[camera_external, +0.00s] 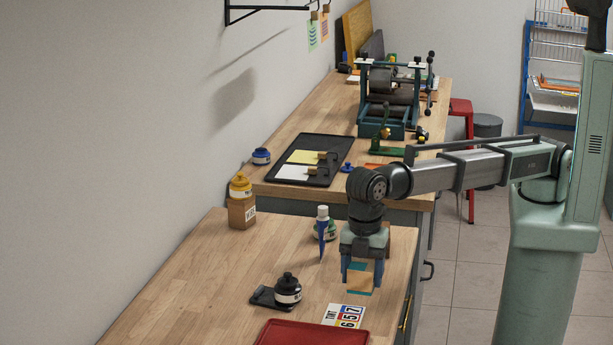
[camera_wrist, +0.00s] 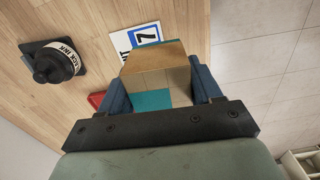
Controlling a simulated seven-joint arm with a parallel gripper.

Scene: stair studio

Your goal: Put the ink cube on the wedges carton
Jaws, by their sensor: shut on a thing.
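My gripper (camera_external: 361,273) points down over the right side of the near table. It is shut on a tan and teal box-shaped block, which looks like the ink cube (camera_external: 360,281); no lettering on it can be read. In the wrist view the block (camera_wrist: 153,57) fills the space between the two blue fingers. Whether its underside touches the table cannot be told. A brown cardboard carton with a white label, apparently the wedges carton (camera_external: 241,213), stands at the table's back left. A yellow-capped bottle (camera_external: 240,185) stands on top of it.
A black ink bottle (camera_external: 287,289) sits on a dark tray, left of my gripper. A number card (camera_external: 344,315) and a red tray (camera_external: 310,334) lie in front. The table's left part is clear.

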